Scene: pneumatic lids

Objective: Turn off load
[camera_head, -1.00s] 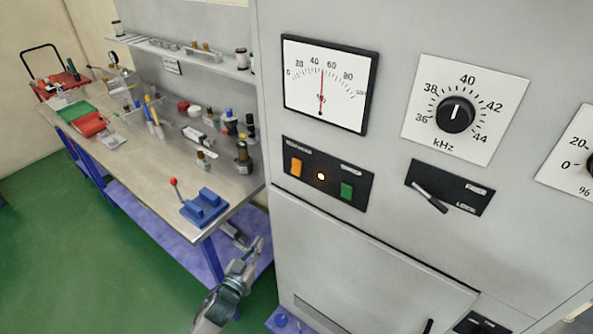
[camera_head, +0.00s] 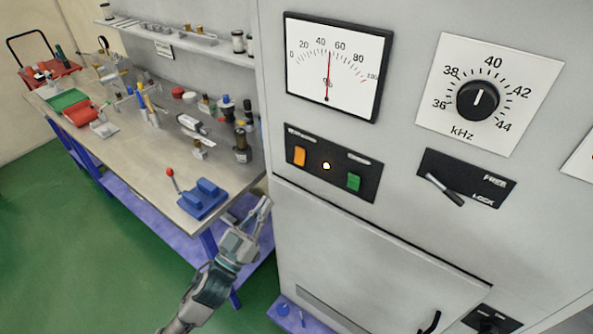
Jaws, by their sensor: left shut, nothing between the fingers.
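The grey cabinet (camera_head: 400,235) fills the right side of the head view. Its black switch panel (camera_head: 334,180) carries an orange button (camera_head: 299,156), a lit small lamp (camera_head: 326,166) and a green button (camera_head: 353,182). The small panel labels are too blurred to read. Above it, the gauge (camera_head: 338,66) has its red needle near the middle of the scale. My left gripper (camera_head: 264,207) is shut and empty, below and left of the switch panel, beside the cabinet's left edge and apart from the buttons. My right gripper is not in view.
A kHz dial (camera_head: 477,100) and a FREE/LOCK lever (camera_head: 445,190) sit right of the switch panel. A metal workbench (camera_head: 140,170) with several tools and a blue red-knobbed device (camera_head: 203,199) stands at left. Green floor (camera_head: 100,270) is open at lower left.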

